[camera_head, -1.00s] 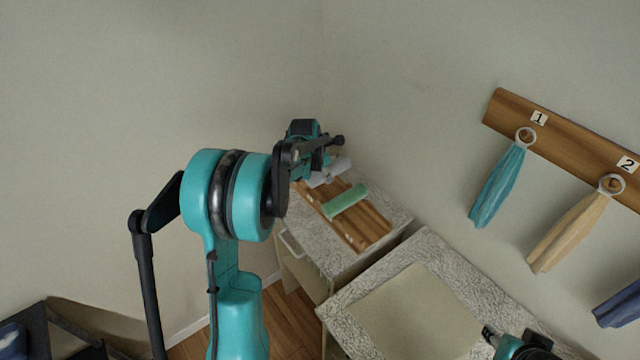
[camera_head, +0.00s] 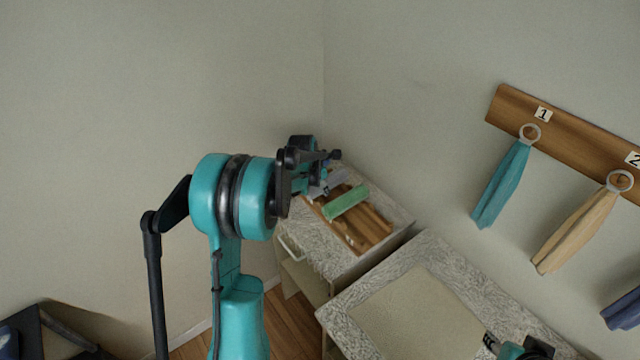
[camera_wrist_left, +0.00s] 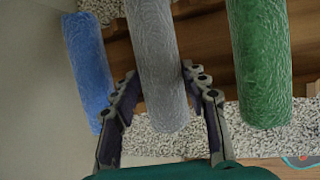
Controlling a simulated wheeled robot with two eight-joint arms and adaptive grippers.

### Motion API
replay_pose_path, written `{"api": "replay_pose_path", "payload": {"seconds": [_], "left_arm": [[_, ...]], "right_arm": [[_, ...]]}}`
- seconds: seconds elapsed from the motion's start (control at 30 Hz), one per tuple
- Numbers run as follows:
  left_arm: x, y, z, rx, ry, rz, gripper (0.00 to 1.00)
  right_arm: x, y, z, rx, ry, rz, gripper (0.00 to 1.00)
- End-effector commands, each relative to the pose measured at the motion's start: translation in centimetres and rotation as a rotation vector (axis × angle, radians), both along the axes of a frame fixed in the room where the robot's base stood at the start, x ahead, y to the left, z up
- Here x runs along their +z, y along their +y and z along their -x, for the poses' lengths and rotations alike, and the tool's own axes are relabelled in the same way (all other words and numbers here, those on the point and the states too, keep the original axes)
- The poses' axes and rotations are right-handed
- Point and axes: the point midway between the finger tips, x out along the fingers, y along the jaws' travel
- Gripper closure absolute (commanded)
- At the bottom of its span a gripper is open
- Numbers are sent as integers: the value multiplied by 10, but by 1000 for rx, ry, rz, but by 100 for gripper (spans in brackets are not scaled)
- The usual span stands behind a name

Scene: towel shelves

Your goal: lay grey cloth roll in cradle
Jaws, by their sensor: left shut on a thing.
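My left gripper (camera_head: 328,165) is over the far end of the wooden cradle board (camera_head: 372,236) on the far counter. In the left wrist view, its two fingers (camera_wrist_left: 158,82) are shut on the grey cloth roll (camera_wrist_left: 163,50), one on each side. In the head view the grey roll (camera_head: 326,184) is partly hidden by the gripper. A green roll (camera_head: 346,202) lies on the board beside it and shows in the wrist view (camera_wrist_left: 262,65). I cannot tell whether the grey roll touches the board. My right gripper (camera_head: 490,342) is at the lower right, its jaw opening unclear.
A blue roll (camera_wrist_left: 88,70) is left of the grey one in the wrist view. A nearer speckled counter (camera_head: 420,245) has a clear top. Teal (camera_head: 501,185) and tan (camera_head: 572,235) cloths hang from a numbered wall rail (camera_head: 575,135).

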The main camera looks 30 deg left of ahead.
Motion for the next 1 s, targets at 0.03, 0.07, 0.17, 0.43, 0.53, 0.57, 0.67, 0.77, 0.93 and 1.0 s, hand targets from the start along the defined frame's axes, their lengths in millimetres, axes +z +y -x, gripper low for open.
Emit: {"api": "replay_pose_path", "payload": {"seconds": [0.03,0.07,0.17,0.43,0.53,0.57,0.67,0.77,0.93,1.0], "left_arm": [[-2,0,0,0,0,0,53],[-1,0,0,0,0,0,45],[-1,0,0,0,0,0,35],[1,0,0,0,0,0,35],[10,0,0,0,0,0,35],[14,0,0,0,0,0,35],[31,-1,10,0,0,0,35],[52,-2,20,1,0,0,35],[86,-4,36,1,0,0,35],[97,-5,42,1,0,0,35]], "right_arm": [[-2,0,0,0,0,0,60],[-1,0,0,0,0,0,60],[0,0,0,0,0,0,60],[1,0,0,0,0,0,60],[8,0,0,0,0,0,60],[12,0,0,0,0,0,60],[15,0,0,0,0,0,60],[22,0,0,0,0,0,60],[32,0,0,0,0,0,60],[35,0,0,0,0,0,60]]}}
